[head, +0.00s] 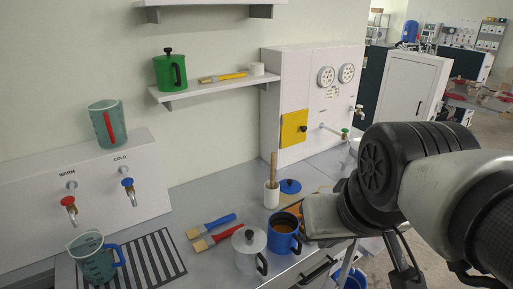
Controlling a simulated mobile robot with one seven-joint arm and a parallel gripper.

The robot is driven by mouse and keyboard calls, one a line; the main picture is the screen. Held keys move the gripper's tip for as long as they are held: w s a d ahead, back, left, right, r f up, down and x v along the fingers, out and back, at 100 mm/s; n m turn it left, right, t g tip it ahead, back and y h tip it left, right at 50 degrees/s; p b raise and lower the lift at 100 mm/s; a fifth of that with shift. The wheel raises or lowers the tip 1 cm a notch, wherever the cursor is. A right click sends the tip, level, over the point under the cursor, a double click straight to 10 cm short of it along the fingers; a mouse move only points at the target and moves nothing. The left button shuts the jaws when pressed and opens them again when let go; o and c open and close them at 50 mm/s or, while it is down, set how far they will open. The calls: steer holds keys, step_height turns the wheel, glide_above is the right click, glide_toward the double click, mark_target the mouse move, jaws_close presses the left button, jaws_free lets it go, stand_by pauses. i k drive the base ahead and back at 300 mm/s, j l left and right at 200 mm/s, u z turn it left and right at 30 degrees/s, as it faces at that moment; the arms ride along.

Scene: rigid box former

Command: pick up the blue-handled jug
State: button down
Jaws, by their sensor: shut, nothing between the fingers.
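The blue-handled jug (92,262) is a translucent teal measuring jug with a spout. It stands upright at the lower left on a striped drain grate, below the taps, with its blue handle to the right. A similar jug with a red handle (104,125) stands on top of the white tap box. My gripper (308,219) is at the right end of the counter, behind and right of the blue mug, far from the blue-handled jug. It is shut and holds nothing; its fingertips are hard to make out.
Between my gripper and the jug stand a blue mug (284,238) with brown contents, a lidded metal pot (247,252) and two brushes (212,232). A white holder (271,195) stands behind. Red and blue taps (127,188) overhang the grate (155,258). Counter behind the brushes is clear.

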mark_target(102, 259)
steer(key=u, duration=1.65)
steer(key=i+l, duration=0.15)
steer(key=l+z, duration=0.05)
